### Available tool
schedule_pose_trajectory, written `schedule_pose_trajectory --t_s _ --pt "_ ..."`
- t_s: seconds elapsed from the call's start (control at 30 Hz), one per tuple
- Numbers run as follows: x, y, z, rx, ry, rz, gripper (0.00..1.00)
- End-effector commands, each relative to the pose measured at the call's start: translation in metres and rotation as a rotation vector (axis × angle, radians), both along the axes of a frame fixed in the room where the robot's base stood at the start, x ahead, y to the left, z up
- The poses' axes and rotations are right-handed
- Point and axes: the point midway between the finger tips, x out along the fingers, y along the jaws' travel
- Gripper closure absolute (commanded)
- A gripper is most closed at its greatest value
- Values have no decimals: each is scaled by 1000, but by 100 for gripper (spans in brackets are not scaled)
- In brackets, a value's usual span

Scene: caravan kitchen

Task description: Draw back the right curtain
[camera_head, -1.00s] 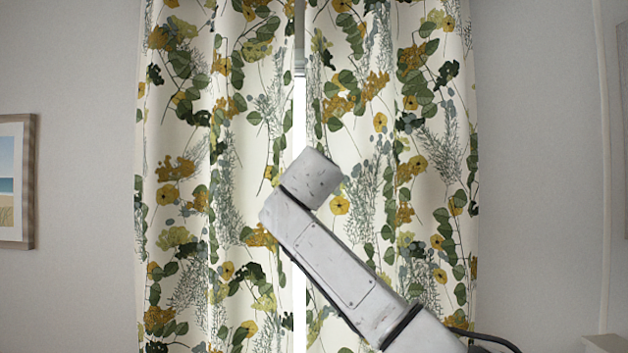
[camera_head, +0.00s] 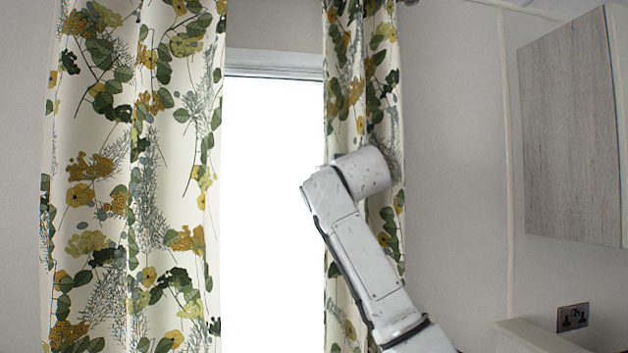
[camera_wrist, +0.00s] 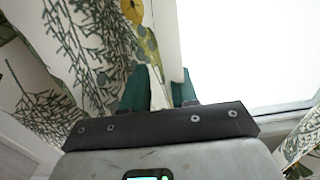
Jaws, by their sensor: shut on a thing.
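The right curtain (camera_head: 345,95) hangs bunched into a narrow band at the right side of the bright window, with a floral pattern of green leaves and yellow flowers. The left curtain (camera_head: 140,180) hangs spread over the window's left side. In the wrist view, my gripper (camera_wrist: 160,90) has its teal fingers shut on the edge of the right curtain (camera_wrist: 85,50), whose folds fill the left of the picture. In the head view, my arm hides part of the right curtain, and the fingers are hidden.
The bare window (camera_head: 272,200) shows between the curtains. A grey wood wall cabinet (camera_head: 570,130) hangs on the right wall, with a socket (camera_head: 572,317) below it. A pale ledge (camera_head: 535,335) is at the lower right.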

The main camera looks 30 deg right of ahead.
Motion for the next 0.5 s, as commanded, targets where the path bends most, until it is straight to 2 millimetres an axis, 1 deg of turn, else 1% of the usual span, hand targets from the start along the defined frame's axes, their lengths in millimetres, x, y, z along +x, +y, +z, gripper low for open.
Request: schedule_pose_trajectory --t_s 0.1,0.37,0.4,0.5 --pt "0 -4 -2 2 6 -2 100" --pt "0 -3 -2 2 6 -2 100" --pt "0 -3 -2 2 6 -2 69" --pt "0 -3 -2 2 5 -1 59"
